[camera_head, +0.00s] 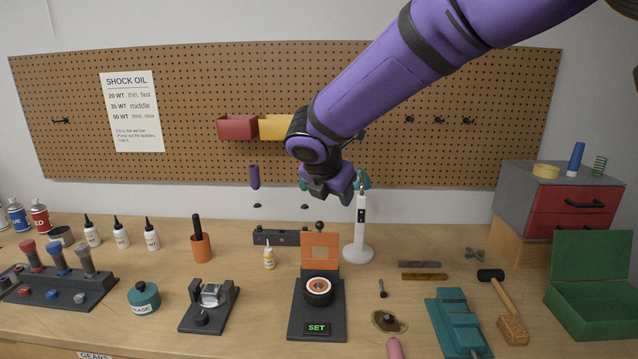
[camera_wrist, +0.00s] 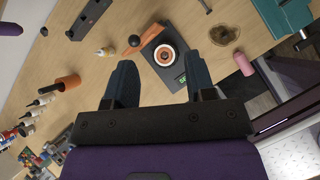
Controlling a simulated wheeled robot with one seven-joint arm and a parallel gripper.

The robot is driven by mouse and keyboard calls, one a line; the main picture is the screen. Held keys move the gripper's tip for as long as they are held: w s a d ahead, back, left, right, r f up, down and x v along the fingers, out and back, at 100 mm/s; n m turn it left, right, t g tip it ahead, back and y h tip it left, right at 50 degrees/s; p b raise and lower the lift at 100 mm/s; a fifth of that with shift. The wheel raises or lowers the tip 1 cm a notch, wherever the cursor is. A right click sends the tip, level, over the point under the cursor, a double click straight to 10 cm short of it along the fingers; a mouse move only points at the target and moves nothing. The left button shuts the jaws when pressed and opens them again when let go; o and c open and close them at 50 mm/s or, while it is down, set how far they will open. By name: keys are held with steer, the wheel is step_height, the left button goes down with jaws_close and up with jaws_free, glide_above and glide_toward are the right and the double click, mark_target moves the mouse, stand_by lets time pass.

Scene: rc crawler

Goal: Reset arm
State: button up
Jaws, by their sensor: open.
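My gripper (camera_wrist: 160,88) shows in the wrist view with its two dark fingers spread apart and nothing between them. In the head view my purple arm (camera_head: 390,80) reaches in from the upper right. Its wrist end hangs in the air above the bench, in front of the pegboard. The fingers are hard to make out in the head view. Below stands a black press with an orange plate (camera_head: 320,246), a round wheel-like part (camera_head: 318,289) and a SET label. The wheel-like part also shows in the wrist view (camera_wrist: 166,56), beyond the fingers.
A white stand (camera_head: 359,240) rises near my gripper. Bottles (camera_head: 121,236), an orange cup (camera_head: 200,247), a grease jar (camera_head: 143,298), a teal vise (camera_head: 458,323), a mallet (camera_head: 507,310) and a green box (camera_head: 590,300) stand on the bench. Red and yellow bins (camera_head: 237,127) hang on the pegboard.

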steer(key=s+d+r+m+g, duration=0.1)
steer(key=s+d+r+m, duration=0.5)
steer(key=d, duration=0.4)
steer(key=s+d+r+m+g, duration=0.1)
steer(key=s+d+r+m, duration=0.2)
steer(key=s+d+m, duration=0.6)
steer(key=s+d+f+m+y, duration=0.1)
steer(key=s+d+m, duration=0.3)
steer(key=s+m, duration=0.3)
steer(key=s+d+m+y, duration=0.2)
steer(key=s+d+m, duration=0.3)
steer(key=s, duration=0.5)
steer(key=shift+s+f+m, duration=0.15)
steer(key=shift+f+m, duration=0.2)
steer(key=shift+m, duration=0.75)
